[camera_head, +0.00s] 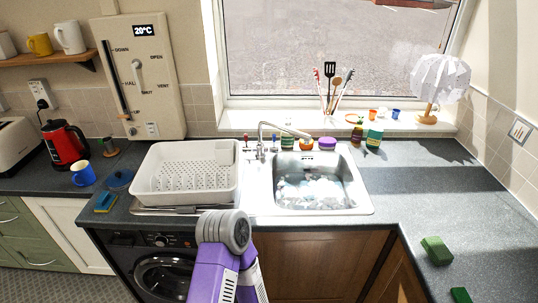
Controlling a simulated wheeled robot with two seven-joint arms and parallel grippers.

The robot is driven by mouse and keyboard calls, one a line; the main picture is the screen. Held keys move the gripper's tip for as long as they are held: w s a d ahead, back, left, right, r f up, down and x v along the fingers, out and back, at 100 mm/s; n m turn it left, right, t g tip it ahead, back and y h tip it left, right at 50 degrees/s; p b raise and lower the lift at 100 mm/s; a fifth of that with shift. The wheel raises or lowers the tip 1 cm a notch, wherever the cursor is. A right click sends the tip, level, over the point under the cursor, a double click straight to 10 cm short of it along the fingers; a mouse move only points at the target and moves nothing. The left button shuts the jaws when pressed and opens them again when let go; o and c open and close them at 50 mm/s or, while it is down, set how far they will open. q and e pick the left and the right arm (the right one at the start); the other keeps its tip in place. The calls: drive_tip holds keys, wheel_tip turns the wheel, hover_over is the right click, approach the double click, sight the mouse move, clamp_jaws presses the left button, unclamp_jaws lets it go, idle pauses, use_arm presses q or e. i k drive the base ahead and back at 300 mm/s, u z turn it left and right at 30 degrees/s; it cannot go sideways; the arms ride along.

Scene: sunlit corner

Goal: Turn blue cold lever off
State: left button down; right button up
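The tap (261,143) stands behind the sink, its spout reaching right over the basin. A small red-topped lever (246,143) is left of it. A small lever (274,145) with a bluish top is right of it; it is too small to tell how far it is turned. The sink (362,198) holds pale, foamy-looking water or items. A purple arm link of mine with a grey round joint rises from the bottom middle, in front of the counter. Neither of my grippers shows.
A white dish rack (185,196) stands left of the tap. Jars and a purple-lidded tub (327,143) line the back behind the sink. A utensil holder (329,115) and lamp (441,82) are on the sill. The counter (430,185) on the right is mostly clear.

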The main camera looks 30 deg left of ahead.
sight(272, 149)
drive_tip(key=z, duration=0.05)
drive_tip(key=k, duration=0.8)
drive_tip(key=u, duration=0.85)
drive_tip(key=i, duration=0.85)
drive_tip(key=u, duration=0.15)
